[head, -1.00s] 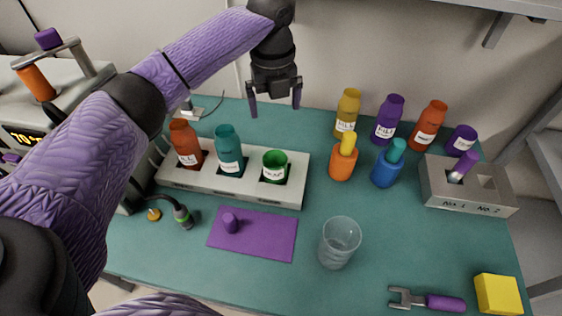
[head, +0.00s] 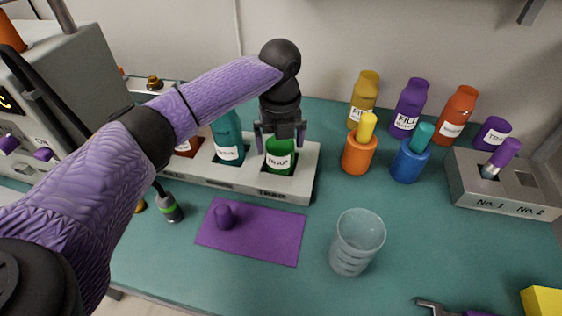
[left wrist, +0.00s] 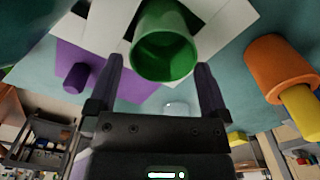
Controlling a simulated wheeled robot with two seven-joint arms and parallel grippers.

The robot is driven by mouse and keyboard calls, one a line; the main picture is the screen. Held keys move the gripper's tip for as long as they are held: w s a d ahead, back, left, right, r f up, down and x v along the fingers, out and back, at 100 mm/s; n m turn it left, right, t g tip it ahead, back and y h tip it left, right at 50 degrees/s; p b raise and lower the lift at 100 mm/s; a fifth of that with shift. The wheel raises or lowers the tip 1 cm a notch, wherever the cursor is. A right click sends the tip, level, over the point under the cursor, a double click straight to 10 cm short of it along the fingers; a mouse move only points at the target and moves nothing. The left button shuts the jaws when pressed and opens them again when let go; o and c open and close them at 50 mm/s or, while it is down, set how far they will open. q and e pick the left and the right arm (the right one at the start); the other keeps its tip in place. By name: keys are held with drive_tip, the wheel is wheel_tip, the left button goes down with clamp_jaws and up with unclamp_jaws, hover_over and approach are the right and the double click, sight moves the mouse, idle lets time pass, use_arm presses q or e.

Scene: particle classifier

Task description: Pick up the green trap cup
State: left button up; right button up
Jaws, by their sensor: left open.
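The green trap cup (head: 280,154) stands upright in the right-hand slot of the white rack (head: 240,183), its label facing me. My left gripper (head: 279,142) is open, pointing down at the cup, with its fingers at about the cup's rim. In the left wrist view the cup (left wrist: 165,45) shows its open, empty mouth just beyond and between the two fingertips (left wrist: 158,68). I cannot tell whether the fingers touch it.
A teal bottle (head: 228,140) stands in the rack left of the cup. An orange bottle (head: 359,155) and a blue bottle (head: 408,164) stand to the right. A clear beaker (head: 356,243) and a purple mat (head: 265,234) are in front.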

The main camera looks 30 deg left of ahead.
sight(280, 144)
use_arm(q)
drive_tip(key=f, duration=0.1)
drive_tip(key=f+b, duration=0.2)
drive_tip(key=f, duration=0.1)
drive_tip(key=shift+w+a, duration=0.2)
drive_tip(key=shift+w, duration=0.15)
drive_tip(key=shift+f, duration=0.3)
drive_tip(key=shift+r, duration=0.2)
drive_tip(key=shift+c, duration=1.4)
drive_tip(key=c, duration=0.5)
drive_tip(key=shift+c, duration=1.1)
